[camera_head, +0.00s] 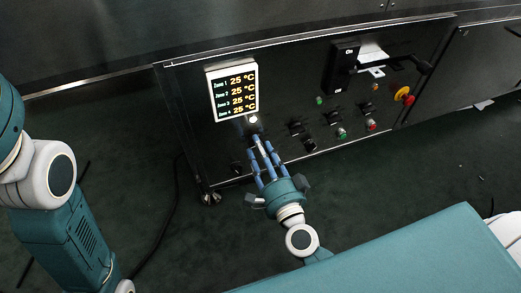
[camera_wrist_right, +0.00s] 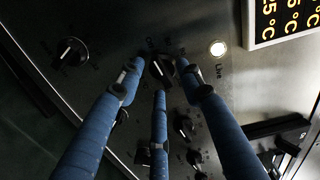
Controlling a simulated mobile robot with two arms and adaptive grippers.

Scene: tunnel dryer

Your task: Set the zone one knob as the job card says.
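My right gripper (camera_head: 262,143) reaches up to the dark control panel (camera_head: 290,75), below the white display (camera_head: 233,91). In the right wrist view its three blue fingers stand apart around a black knob (camera_wrist_right: 161,69). The fingertips are close to the knob; gaps seem to show beside it, and I cannot see clear contact. The knob's label is too small to read, so I cannot tell its zone. The display lists several zones, each at 25 °C. I cannot make out a readable job card. My left arm shows at the left; its gripper is out of view.
Another black knob (camera_wrist_right: 72,52) sits to the left in the wrist view. A lit white lamp (camera_wrist_right: 217,48) is beside the gripped area. A red and yellow emergency stop (camera_head: 404,95) and a black handle (camera_head: 342,67) are on the panel's right part. A cable lies on the floor.

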